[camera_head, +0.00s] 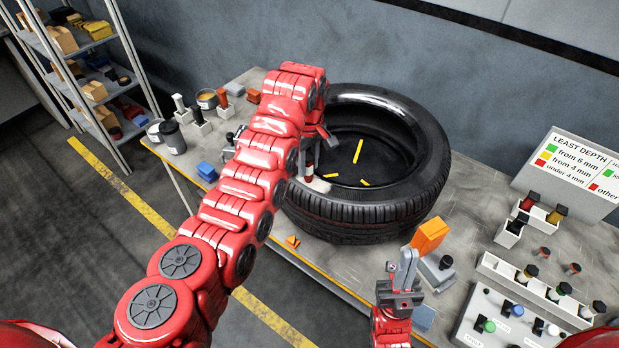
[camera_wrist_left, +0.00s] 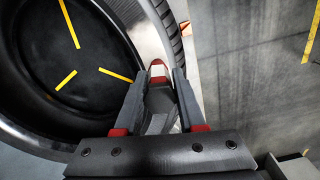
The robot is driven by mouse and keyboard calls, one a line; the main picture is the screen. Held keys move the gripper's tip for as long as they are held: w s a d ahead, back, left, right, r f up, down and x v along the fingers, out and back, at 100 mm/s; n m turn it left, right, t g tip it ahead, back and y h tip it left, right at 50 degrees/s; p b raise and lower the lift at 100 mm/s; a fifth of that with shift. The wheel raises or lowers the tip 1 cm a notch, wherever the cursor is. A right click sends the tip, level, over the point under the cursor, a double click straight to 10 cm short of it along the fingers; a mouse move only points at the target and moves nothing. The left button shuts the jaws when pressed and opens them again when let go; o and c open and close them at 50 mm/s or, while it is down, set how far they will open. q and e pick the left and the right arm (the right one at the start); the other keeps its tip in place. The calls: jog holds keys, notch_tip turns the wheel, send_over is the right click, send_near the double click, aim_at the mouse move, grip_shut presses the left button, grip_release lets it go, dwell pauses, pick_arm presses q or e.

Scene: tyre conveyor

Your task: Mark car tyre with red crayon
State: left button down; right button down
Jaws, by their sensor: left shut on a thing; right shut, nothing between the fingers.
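A black car tyre (camera_head: 367,214) lies flat on the grey table (camera_head: 470,195). Its sidewall (camera_wrist_left: 128,20) and dark middle show in the left wrist view. My left gripper (camera_head: 312,170) is over the tyre's near-left sidewall. My right gripper (camera_head: 402,268) is shut and empty, low in front of the tyre.
Yellow strips (camera_head: 358,151) show inside the tyre. An orange block (camera_head: 430,236) is close beside my right gripper. At the right are a sign (camera_head: 575,165) with colour squares, a crayon rack (camera_head: 535,288) and a button panel (camera_head: 505,318). Cups and small blocks stand at the left.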

pick_arm(q)
jog(key=shift+s+f, duration=0.1)
dwell(0.3)
jog(key=shift+s+a+p, duration=0.1)
jog(key=shift+p, duration=0.8)
jog(key=shift+a, duration=0.1)
jog(key=shift+s+a+p, duration=0.1)
jog(key=shift+s+p, duration=0.2)
jog(key=shift+p, duration=0.8)
jog(key=shift+w+b, duration=0.2)
jog(key=shift+b, duration=0.3)
jog(key=shift+w+d, duration=0.15)
jog(key=shift+d, duration=0.05)
